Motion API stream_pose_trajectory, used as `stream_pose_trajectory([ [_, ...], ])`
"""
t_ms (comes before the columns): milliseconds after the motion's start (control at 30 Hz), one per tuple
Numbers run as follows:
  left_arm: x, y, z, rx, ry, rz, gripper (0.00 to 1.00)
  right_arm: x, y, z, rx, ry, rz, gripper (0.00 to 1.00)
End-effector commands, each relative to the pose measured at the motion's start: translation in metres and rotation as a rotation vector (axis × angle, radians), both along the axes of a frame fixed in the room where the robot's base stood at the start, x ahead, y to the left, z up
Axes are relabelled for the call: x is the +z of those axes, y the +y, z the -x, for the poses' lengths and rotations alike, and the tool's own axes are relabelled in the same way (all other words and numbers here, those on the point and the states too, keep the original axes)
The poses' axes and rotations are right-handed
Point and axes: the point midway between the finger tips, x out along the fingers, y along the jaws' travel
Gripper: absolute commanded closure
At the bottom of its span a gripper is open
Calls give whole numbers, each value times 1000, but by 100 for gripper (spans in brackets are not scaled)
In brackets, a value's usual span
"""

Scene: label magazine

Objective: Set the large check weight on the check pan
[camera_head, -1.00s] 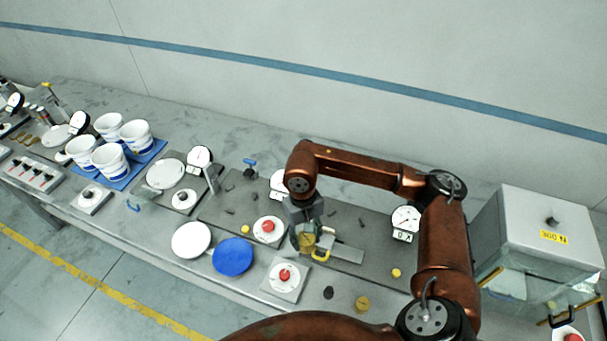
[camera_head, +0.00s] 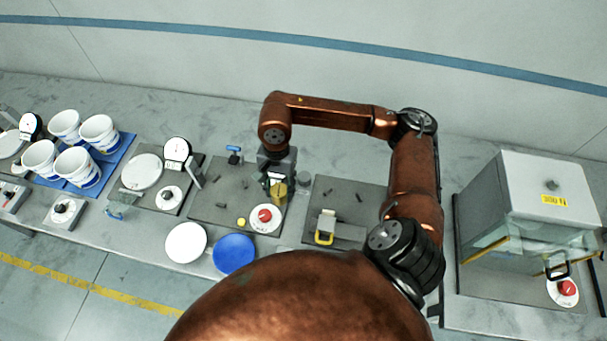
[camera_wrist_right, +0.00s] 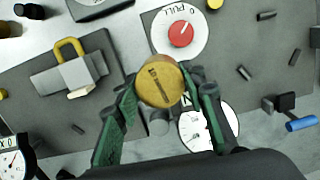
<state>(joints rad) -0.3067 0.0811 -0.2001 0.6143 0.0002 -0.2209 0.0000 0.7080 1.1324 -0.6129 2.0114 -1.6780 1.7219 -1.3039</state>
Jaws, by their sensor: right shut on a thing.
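The large check weight (camera_head: 277,190), a brass cylinder, is held by my right gripper (camera_head: 275,178) in the head view, just behind a red-knobbed dial on the dark plate. In the right wrist view the weight's round top (camera_wrist_right: 160,83) sits between the two green fingers of my right gripper (camera_wrist_right: 160,95), shut on it. A white disc (camera_head: 186,242) and a blue disc (camera_head: 235,254) lie at the bench front, apart from the weight. I cannot tell which surface is the check pan. My left gripper is not in view.
The red-knobbed dial (camera_head: 265,217) is close to the weight. A grey block with a yellow handle (camera_head: 325,237) stands to the right. White cups (camera_head: 75,165) stand on a blue mat at the left. A glass-fronted cabinet (camera_head: 545,200) stands at the far right.

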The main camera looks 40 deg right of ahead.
Motion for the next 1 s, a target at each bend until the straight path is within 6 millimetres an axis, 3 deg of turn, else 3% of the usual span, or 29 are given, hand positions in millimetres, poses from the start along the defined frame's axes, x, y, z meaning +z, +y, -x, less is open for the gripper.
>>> stream_pose_trajectory([
  [367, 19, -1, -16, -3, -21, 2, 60, 16, -25, 21, -687, -2, 2, 100],
  [1000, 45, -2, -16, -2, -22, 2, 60, 41, -57, 55, -1770, -2, 1, 100],
])
